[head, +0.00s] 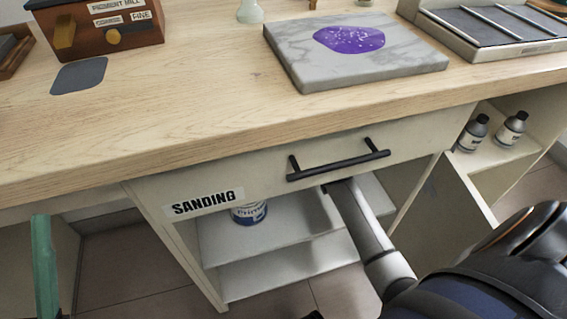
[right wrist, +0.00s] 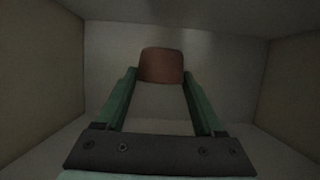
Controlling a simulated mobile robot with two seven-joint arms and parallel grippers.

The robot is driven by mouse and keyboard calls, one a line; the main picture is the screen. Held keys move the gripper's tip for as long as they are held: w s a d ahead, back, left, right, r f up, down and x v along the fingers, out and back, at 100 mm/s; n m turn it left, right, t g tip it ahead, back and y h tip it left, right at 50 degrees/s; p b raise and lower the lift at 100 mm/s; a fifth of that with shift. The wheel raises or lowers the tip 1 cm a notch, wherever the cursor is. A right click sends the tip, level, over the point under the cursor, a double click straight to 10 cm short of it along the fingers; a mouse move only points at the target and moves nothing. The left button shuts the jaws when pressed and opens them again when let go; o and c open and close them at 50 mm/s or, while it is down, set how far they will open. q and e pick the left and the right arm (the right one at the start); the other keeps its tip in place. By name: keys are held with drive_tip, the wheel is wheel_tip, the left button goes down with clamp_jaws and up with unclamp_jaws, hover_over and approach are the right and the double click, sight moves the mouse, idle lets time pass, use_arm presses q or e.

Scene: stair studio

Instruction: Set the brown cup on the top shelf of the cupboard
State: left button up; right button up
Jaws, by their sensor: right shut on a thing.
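The brown cup (right wrist: 161,63) is between the green fingertips of my right gripper (right wrist: 160,77) in the right wrist view. The gripper is shut on it inside a pale compartment. I cannot tell whether the cup touches the surface below. In the head view my right arm reaches under the drawer into the open cupboard (head: 185,238) labelled "SANDING"; the cup and right gripper are hidden there. The cupboard's upper shelf (head: 225,255) shows below the drawer. A green upright piece (head: 45,265) at the left edge looks like a finger of my left gripper; its opening is not visible.
A blue-and-white tin (head: 249,213) stands on the upper shelf, left of my arm. A black drawer handle (head: 338,166) juts out above my arm. The worktop (head: 190,105) carries a marble slab (head: 300,75) and a wooden box (head: 95,28). Two bottles stand in the right side compartment.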

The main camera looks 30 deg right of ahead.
wheel_tip(320, 180, down, 5)
drive_tip(key=shift+s+f+b, duration=0.1)
drive_tip(key=shift+f+b, duration=0.05)
drive_tip(key=shift+b, duration=1.05)
drive_tip(key=shift+f+b, duration=1.05)
drive_tip(key=shift+f, duration=0.95)
drive_tip(key=shift+f, duration=0.15)
drive_tip(key=o, duration=1.5)
